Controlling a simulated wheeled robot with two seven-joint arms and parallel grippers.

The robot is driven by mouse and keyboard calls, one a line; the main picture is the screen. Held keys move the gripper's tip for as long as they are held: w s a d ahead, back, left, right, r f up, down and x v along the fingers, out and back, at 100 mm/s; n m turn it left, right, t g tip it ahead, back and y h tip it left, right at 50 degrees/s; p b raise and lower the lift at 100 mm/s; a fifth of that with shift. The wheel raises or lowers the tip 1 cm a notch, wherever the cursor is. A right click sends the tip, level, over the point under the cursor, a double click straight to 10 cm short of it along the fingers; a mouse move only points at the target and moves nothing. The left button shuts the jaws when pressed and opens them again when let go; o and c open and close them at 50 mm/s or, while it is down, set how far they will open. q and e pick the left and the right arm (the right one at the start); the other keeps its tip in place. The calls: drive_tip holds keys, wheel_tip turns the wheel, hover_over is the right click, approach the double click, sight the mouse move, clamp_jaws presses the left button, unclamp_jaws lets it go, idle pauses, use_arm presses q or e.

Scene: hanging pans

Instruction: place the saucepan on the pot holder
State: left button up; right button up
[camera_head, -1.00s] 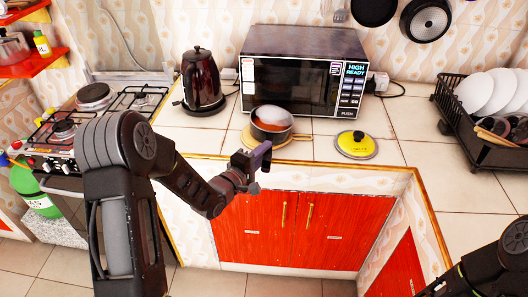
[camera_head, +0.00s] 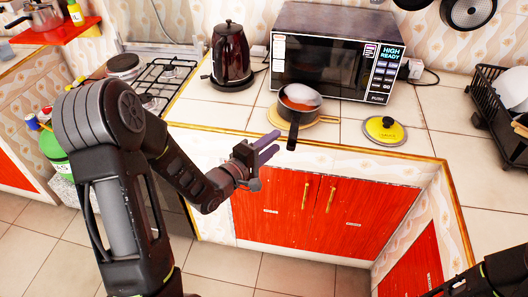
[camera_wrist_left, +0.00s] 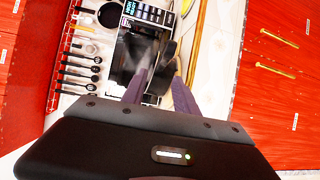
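The saucepan (camera_head: 297,104), dark outside and orange inside with a pale patch, sits upright on the round wooden pot holder (camera_head: 327,119) in the head view. Its dark handle points toward the counter's front edge. The pan hides most of the pot holder. My left gripper (camera_head: 270,147) is open and empty, in front of the counter edge, left of the handle and apart from it. In the left wrist view its two purple fingers (camera_wrist_left: 160,92) are spread, with the dark saucepan (camera_wrist_left: 166,54) beyond them. My right gripper is out of view.
A yellow lid (camera_head: 384,129) lies right of the pan. A microwave (camera_head: 330,62) stands behind, a dark kettle (camera_head: 231,55) to the left, beside the stove (camera_head: 165,80). A dish rack (camera_head: 494,115) is at the right. Red cupboard doors (camera_head: 320,215) are below the counter.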

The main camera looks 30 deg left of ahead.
use_arm(q)
drive_tip(key=shift+v, duration=1.8)
drive_tip(key=s+d+f+m+g, duration=0.2)
drive_tip(key=s+d+f+g, duration=0.15)
drive_tip(key=f, duration=0.45)
drive_tip(key=s+d+f+m+g, duration=0.2)
drive_tip(key=d+f+m, duration=0.15)
drive_tip(key=f, duration=0.35)
drive_tip(key=s+d+f+m+g, duration=0.2)
drive_tip(key=s+d+f+g, duration=0.15)
drive_tip(key=f, duration=0.45)
drive_tip(key=s+d+f+m+g, duration=0.3)
drive_tip(key=s+d+f, duration=0.1)
drive_tip(key=s, duration=0.4)
drive_tip(key=s+d+f+m+g, duration=0.3)
drive_tip(key=s+d+f+g, duration=0.1)
drive_tip(key=s, duration=0.4)
drive_tip(key=shift+d+f, duration=0.5)
drive_tip(key=shift+d, duration=0.05)
